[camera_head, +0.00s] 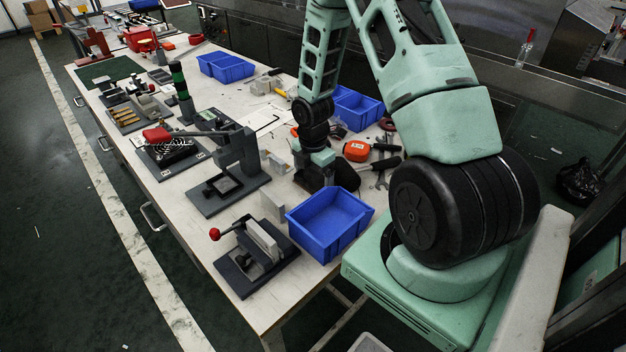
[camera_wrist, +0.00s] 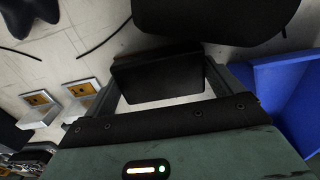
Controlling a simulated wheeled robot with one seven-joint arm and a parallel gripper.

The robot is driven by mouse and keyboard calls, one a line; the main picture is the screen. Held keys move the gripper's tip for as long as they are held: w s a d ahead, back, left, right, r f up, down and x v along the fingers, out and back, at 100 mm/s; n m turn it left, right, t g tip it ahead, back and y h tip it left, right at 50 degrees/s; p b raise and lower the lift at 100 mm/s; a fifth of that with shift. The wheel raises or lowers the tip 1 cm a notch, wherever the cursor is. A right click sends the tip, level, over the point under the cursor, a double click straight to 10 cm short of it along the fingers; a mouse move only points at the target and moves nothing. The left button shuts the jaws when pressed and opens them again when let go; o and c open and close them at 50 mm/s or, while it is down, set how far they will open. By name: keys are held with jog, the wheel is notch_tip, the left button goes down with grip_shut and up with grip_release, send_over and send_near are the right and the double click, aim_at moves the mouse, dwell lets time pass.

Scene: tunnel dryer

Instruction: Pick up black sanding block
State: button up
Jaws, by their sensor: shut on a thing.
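The black sanding block (camera_wrist: 158,78) is a dark rectangular piece in the middle of the wrist view. My gripper (camera_wrist: 162,84) is shut on it, with one finger at its left side and one at its right. In the head view my gripper (camera_head: 313,176) points down over the workbench, left of the orange tape measure. The block cannot be made out clearly there, since my gripper and arm cover that spot. How far it is from the bench top cannot be told.
A blue bin (camera_head: 330,222) stands close in front of my gripper, and it also shows at the right of the wrist view (camera_wrist: 285,95). An orange tape measure (camera_head: 357,151) and tools lie to the right. Grey fixtures (camera_head: 228,178) stand to the left. A large black object (camera_wrist: 215,18) lies beyond the block.

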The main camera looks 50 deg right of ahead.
aim_at(313, 177)
notch_tip(313, 177, up, 10)
dwell(0.5)
